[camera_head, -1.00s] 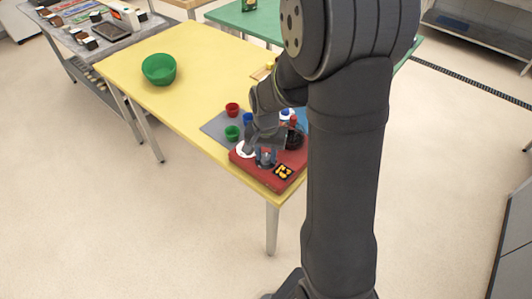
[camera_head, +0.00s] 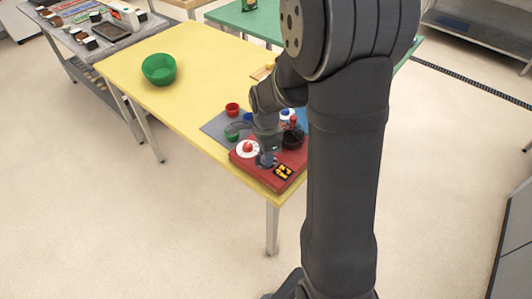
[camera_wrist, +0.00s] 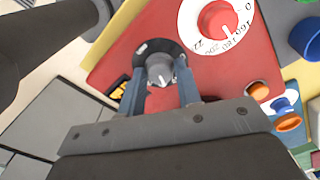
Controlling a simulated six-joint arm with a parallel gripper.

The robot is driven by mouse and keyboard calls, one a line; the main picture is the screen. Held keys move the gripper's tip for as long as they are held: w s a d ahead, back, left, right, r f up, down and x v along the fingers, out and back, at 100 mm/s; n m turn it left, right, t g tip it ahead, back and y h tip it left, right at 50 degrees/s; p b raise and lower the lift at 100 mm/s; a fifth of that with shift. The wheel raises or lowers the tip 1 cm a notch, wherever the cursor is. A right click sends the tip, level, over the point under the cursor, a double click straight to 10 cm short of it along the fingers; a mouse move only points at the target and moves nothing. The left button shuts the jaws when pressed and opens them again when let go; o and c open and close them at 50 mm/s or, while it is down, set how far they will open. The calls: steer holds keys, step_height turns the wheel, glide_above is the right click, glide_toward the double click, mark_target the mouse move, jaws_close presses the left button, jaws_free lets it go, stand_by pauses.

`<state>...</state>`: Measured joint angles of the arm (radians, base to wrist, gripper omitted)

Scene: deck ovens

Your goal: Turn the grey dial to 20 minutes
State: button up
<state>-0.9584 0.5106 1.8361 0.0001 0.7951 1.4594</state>
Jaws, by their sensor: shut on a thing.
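The grey dial (camera_wrist: 160,72) sits on a dark round plate on the red panel (camera_wrist: 112,62). My gripper (camera_wrist: 160,84) is shut on the dial, with one blue-grey finger on each side of it. In the head view my gripper (camera_head: 266,158) is over the front part of the red panel (camera_head: 243,166), and the fingers largely hide the dial. A light mark shows on the dial's face, but I cannot read the scale on its dark plate.
A red dial (camera_wrist: 219,20) on a white numbered disc is close beside the grey one. A yellow-and-black part (camera_head: 284,172) is at the panel's near corner. Small cups (camera_head: 232,109) stand on a grey mat behind. A green bowl (camera_head: 159,69) stands farther left on the yellow table (camera_head: 200,60).

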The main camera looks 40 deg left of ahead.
steer(key=m, duration=0.4)
steer(key=shift+m, duration=0.3)
steer(key=m, duration=0.4)
stand_by(0.3)
steer(key=o, duration=1)
steer(key=shift+c, duration=0.2)
step_height(320, 180, up, 18)
steer(key=shift+f, duration=0.25)
